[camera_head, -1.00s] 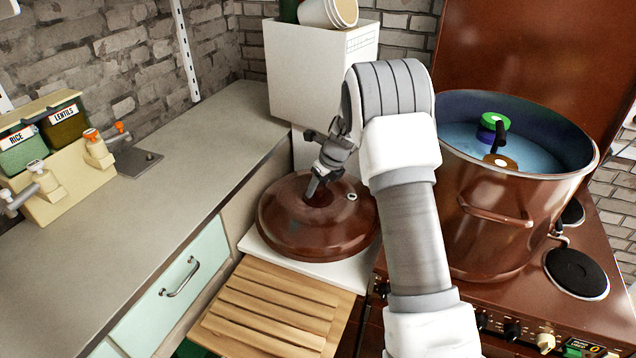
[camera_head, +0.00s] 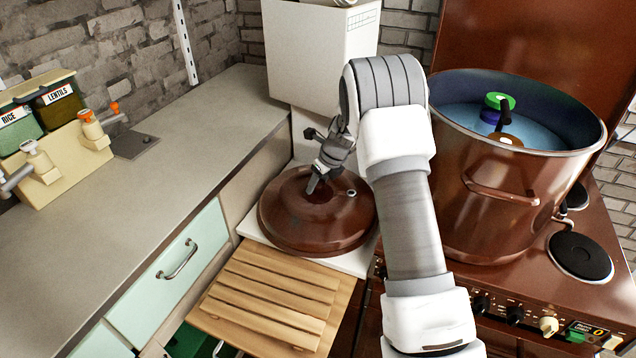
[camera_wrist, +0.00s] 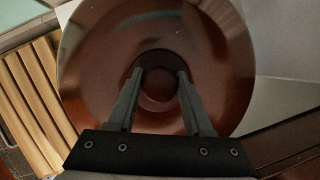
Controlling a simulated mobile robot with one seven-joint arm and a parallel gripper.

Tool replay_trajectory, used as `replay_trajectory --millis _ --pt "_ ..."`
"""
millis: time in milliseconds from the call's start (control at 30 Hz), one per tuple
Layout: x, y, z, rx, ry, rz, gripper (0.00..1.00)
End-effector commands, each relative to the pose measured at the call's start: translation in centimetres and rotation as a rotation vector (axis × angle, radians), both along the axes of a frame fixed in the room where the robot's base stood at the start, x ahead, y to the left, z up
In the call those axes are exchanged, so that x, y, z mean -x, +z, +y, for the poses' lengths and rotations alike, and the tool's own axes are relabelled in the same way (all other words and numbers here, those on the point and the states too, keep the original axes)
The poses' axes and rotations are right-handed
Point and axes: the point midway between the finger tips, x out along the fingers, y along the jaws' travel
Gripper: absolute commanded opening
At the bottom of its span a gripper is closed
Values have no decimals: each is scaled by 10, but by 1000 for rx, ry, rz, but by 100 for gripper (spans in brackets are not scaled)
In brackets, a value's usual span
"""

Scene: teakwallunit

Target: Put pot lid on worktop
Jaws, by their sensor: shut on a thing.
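The brown pot lid (camera_head: 312,222) lies over the white surface (camera_head: 352,262) between the long grey worktop and the stove. I cannot tell whether it rests on that surface or is held just above it. My gripper (camera_head: 318,186) reaches down to the lid's middle and is shut on its knob. In the wrist view the lid (camera_wrist: 90,75) fills the middle, and my gripper's fingers (camera_wrist: 160,80) stand on both sides of the round knob. The grey worktop (camera_head: 190,165) runs along the left wall with a wide bare stretch.
A large brown pot (camera_head: 480,215) with bluish contents stands on the stove (camera_head: 520,290) at right. A slatted wooden board (camera_head: 270,298) juts out in front of the lid. Labelled containers (camera_head: 50,125) sit at the worktop's left.

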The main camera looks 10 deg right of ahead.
Motion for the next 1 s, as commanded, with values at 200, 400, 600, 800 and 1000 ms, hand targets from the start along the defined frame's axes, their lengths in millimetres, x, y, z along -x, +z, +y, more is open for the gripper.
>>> replay_trajectory --millis 200,400,600,800,1000 --pt "-1 -1 0 0 0 -4 0" --pt "-1 -5 0 0 0 -4 0" --pt "-1 -9 0 0 -1 -4 0" --pt "-1 -10 0 0 0 -4 71" --pt "-1 -11 0 0 0 -1 86"
